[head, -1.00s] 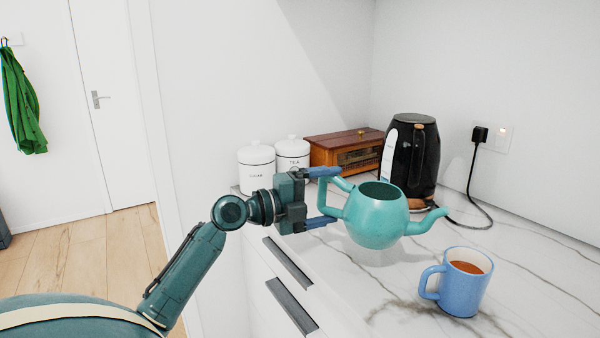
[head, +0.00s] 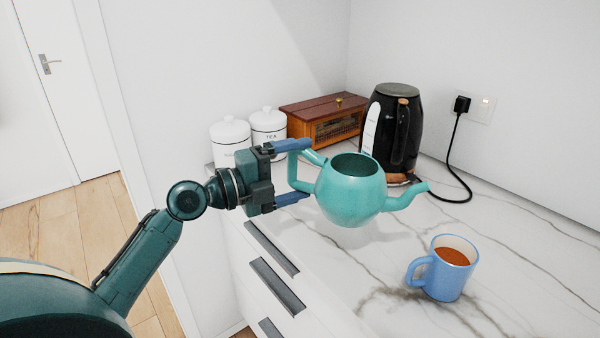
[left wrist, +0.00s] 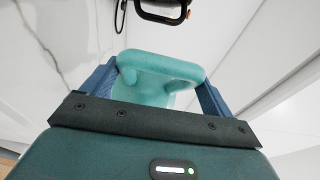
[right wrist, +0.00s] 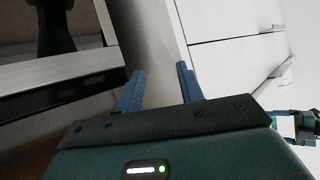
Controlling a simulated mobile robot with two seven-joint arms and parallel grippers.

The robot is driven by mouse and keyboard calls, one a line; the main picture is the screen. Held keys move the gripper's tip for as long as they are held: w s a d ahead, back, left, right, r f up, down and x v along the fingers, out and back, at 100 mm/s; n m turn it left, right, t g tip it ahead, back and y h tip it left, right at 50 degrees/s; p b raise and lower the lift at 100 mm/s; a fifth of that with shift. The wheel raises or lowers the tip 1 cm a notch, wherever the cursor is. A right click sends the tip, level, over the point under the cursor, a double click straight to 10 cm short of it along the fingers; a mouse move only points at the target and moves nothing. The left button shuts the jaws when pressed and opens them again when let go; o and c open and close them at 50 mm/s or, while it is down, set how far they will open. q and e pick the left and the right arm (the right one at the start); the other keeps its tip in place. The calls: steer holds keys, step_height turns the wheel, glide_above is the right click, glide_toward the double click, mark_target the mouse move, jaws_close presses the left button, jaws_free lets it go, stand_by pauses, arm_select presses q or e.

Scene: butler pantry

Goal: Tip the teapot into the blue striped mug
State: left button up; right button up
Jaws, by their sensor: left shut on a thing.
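The teal teapot (head: 350,195) has no lid on its open top and hangs a little above the counter, about upright, its spout pointing right. My left gripper (head: 292,172) is shut on its handle, which also shows between the fingers in the left wrist view (left wrist: 160,64). The blue mug (head: 447,278) stands upright on the counter, right of and nearer than the spout tip, with brown liquid inside and its handle to the left. I cannot make out clear stripes on it. My right gripper (right wrist: 160,82) shows only in the right wrist view, its fingers apart and nothing between them.
A black kettle (head: 404,140) stands behind the teapot, its plug in the wall socket (head: 481,110). A wooden box (head: 322,115) and two white canisters (head: 231,140) stand along the back wall. The marble counter (head: 545,265) is clear around the mug.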

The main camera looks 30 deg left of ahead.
arm_select(q)
steer(key=a+r+p, duration=0.2)
steer(key=a, duration=0.5)
steer(key=shift+a+r, duration=0.4)
steer(key=shift+s, duration=0.1)
